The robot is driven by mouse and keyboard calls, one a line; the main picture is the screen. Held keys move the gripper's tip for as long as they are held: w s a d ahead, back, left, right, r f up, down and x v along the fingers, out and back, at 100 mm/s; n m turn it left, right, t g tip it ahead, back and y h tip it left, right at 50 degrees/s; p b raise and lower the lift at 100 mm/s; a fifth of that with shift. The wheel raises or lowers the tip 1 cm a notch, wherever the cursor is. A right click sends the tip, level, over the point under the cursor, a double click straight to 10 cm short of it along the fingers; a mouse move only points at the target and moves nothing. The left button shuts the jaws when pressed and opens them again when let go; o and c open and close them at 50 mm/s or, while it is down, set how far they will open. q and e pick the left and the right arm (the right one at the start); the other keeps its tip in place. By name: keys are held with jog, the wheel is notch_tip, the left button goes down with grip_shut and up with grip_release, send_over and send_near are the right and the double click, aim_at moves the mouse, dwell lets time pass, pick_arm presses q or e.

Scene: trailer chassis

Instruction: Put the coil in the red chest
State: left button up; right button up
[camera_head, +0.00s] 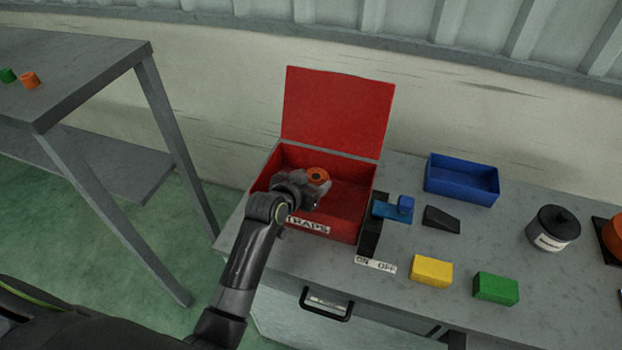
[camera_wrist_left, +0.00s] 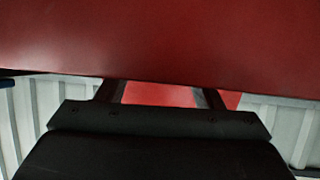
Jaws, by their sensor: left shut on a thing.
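The red chest (camera_head: 358,228) stands on the bench with its lid (camera_head: 337,110) open and raised at the back. A label reading "TRAPS" is on its front. My left gripper (camera_head: 316,184) reaches over the front wall at the chest's left part. It is shut on the orange coil (camera_head: 318,174), which shows at the fingertips over the chest's opening. I cannot tell whether the coil touches the chest floor. In the left wrist view, the fingers (camera_wrist_left: 163,95) show in front of red surfaces, and the coil cannot be made out. My right gripper is not in view.
Right of the chest are a blue lever switch (camera_head: 390,212), a dark wedge (camera_head: 441,219), a blue bin (camera_head: 460,188), yellow (camera_head: 431,272) and green (camera_head: 496,289) blocks, and a lidded pot (camera_head: 553,230). A grey table (camera_head: 75,70) at left holds small green and orange pieces.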

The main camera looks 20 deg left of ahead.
pick_arm(q)
jog(key=o, duration=1.1)
jog(key=shift+s+r+p, duration=0.1)
jog(key=shift+r+p, duration=0.2)
jog(key=shift+r, duration=0.4)
jog(key=b+v, duration=0.2)
jog(key=v, duration=0.9)
jog(key=shift+s, duration=0.4)
jog(key=shift+a, duration=0.1)
